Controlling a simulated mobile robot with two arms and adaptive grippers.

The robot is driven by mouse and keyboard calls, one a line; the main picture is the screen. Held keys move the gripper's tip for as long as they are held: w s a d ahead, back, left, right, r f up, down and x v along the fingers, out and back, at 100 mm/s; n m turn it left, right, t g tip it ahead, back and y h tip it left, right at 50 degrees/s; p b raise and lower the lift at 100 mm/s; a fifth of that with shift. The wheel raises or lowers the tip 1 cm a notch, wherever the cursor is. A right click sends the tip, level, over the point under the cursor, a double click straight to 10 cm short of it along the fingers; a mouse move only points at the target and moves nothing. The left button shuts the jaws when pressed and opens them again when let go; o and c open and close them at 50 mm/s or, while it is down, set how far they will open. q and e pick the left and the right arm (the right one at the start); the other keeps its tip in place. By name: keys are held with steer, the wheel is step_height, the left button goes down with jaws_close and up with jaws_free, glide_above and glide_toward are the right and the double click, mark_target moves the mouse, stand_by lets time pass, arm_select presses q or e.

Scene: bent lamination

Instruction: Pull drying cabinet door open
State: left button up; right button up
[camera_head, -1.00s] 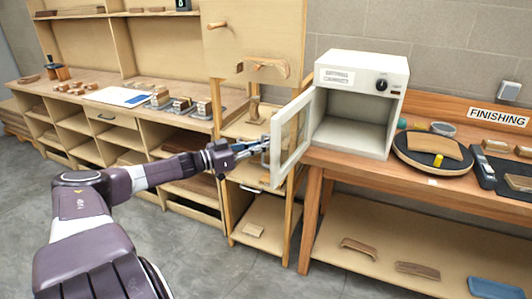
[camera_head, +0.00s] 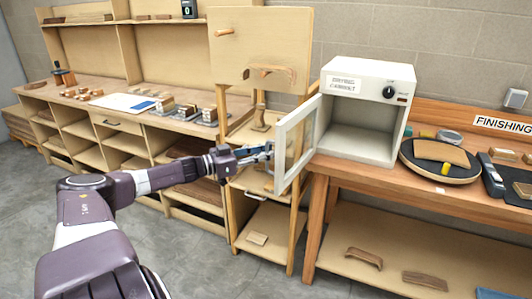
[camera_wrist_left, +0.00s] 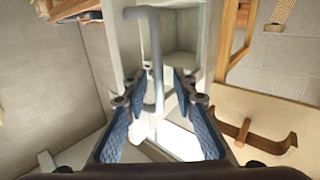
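The drying cabinet (camera_head: 364,80) is a white box with a black knob, standing on the wooden bench. Its framed glass door (camera_head: 281,160) stands swung wide open to the left, and the empty-looking interior shows. My left gripper (camera_head: 268,151) is at the door's outer face, at handle height. In the left wrist view, the grey bar handle (camera_wrist_left: 157,62) lies between the two fingers of my left gripper (camera_wrist_left: 157,82). The fingers are spread, with gaps on both sides of the bar, so they do not clamp it. My right gripper is not in view.
The bench (camera_head: 318,171) holds a round black turntable (camera_head: 471,178) with a wooden piece, right of the cabinet. A wooden rack (camera_head: 256,209) stands close behind the door and my left gripper. Grey floor is clear in front.

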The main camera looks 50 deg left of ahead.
arm_select(q)
steer(key=v, duration=1.2)
stand_by(1.1)
stand_by(0.5)
